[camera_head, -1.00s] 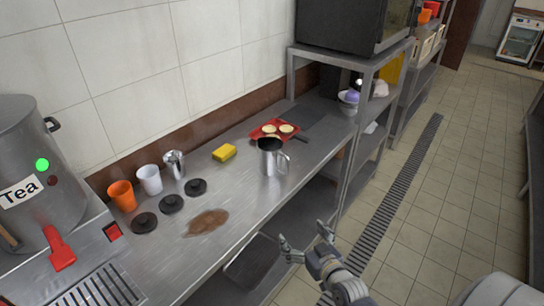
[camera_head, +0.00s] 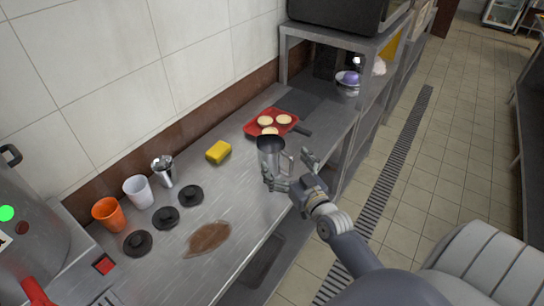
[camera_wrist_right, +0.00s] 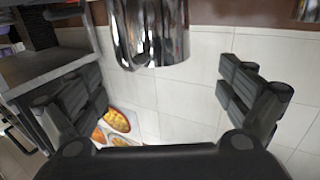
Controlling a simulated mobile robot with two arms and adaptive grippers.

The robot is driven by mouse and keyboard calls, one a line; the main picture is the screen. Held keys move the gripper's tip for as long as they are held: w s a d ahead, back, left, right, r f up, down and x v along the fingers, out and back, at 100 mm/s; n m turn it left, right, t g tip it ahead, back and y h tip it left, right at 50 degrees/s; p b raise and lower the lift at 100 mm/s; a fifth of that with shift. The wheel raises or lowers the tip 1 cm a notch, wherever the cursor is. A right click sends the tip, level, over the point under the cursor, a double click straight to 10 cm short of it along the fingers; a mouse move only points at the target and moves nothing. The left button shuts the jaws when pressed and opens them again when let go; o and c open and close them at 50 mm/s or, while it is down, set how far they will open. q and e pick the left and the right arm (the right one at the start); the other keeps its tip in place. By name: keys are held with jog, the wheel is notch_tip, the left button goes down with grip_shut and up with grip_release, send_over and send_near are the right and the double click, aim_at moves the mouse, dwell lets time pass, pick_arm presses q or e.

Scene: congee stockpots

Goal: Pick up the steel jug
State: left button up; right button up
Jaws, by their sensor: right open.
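The steel jug (camera_head: 270,155) stands upright on the steel counter, near its front edge, with its handle to the right. My right gripper (camera_head: 291,167) is open at the handle side of the jug, with one finger overlapping the jug's lower part in the head view. In the right wrist view the shiny jug (camera_wrist_right: 150,32) is ahead, between the spread fingers of the open gripper (camera_wrist_right: 162,88). Whether a finger touches the jug I cannot tell. My left gripper is not in view.
A red tray (camera_head: 252,130) with round food pieces lies behind the jug. A yellow sponge (camera_head: 218,152), small steel pitcher (camera_head: 163,170), white cup (camera_head: 138,191), orange cup (camera_head: 108,213), several black lids (camera_head: 190,195) and a brown spill (camera_head: 208,238) are left. A shelf (camera_head: 340,40) stands at right.

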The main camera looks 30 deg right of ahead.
aim_at(278, 153)
jog(key=shift+w+d+r, duration=0.1)
jog(key=shift+w+r, duration=0.05)
jog(key=shift+w, duration=1.05)
jog(key=shift+w+f, duration=0.2)
jog(key=shift+w, duration=0.05)
jog(key=shift+w+d+f+p, duration=0.15)
jog(key=shift+w+p, duration=0.15)
jog(key=shift+w, duration=0.3)
jog(key=shift+w+d+p, duration=0.1)
jog(key=shift+w+p, duration=0.15)
jog(key=shift+w, duration=0.35)
jog(key=shift+w+d+f, duration=0.1)
jog(key=shift+w+d, duration=0.05)
jog(key=shift+w, duration=0.85)
jog(key=shift+w+f, duration=0.1)
jog(key=shift+w, duration=0.15)
jog(key=c, duration=1.6)
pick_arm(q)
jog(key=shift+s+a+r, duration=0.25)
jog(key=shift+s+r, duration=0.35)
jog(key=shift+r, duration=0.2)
